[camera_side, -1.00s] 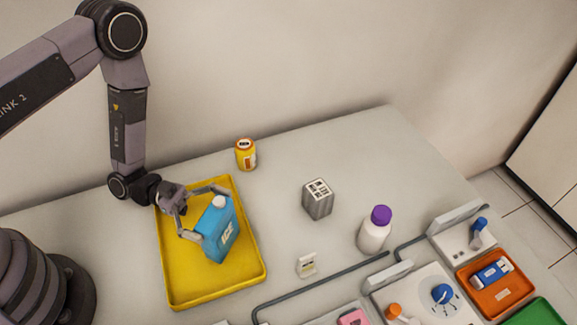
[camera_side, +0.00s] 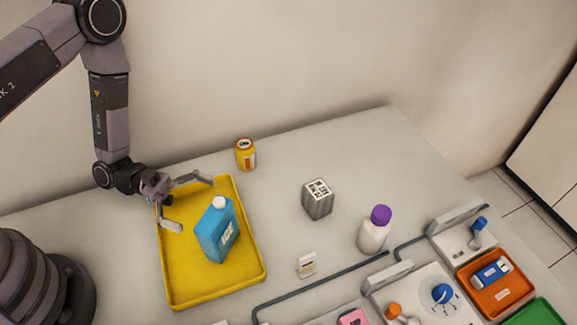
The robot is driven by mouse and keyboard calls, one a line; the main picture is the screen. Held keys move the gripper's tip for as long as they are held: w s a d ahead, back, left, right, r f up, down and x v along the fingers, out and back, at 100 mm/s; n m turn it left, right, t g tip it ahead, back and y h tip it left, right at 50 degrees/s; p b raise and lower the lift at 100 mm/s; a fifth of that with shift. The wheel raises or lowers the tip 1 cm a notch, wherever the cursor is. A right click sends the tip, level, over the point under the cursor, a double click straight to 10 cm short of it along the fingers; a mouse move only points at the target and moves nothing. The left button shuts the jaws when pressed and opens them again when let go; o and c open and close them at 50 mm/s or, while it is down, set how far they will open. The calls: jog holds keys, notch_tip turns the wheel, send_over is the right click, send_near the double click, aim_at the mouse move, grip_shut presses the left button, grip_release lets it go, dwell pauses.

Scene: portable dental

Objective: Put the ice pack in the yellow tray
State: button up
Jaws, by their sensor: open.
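The ice pack (camera_side: 216,236) is a blue bottle-shaped block with a white cap and "ICE" on its side. It stands upright inside the yellow tray (camera_side: 190,287), toward the middle and right of the tray floor. My gripper (camera_side: 192,204) is open and empty over the upper left part of the tray. Its two fingers are spread, and a gap shows between them and the ice pack.
A grey patterned block (camera_side: 318,200), a small white item (camera_side: 306,265) and a purple-capped white bottle (camera_side: 374,231) stand to the right. An orange tray (camera_side: 497,298) and dental units fill the lower right.

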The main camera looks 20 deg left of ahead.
notch_tip(320, 180, up, 5)
jog(key=shift+r, duration=0.15)
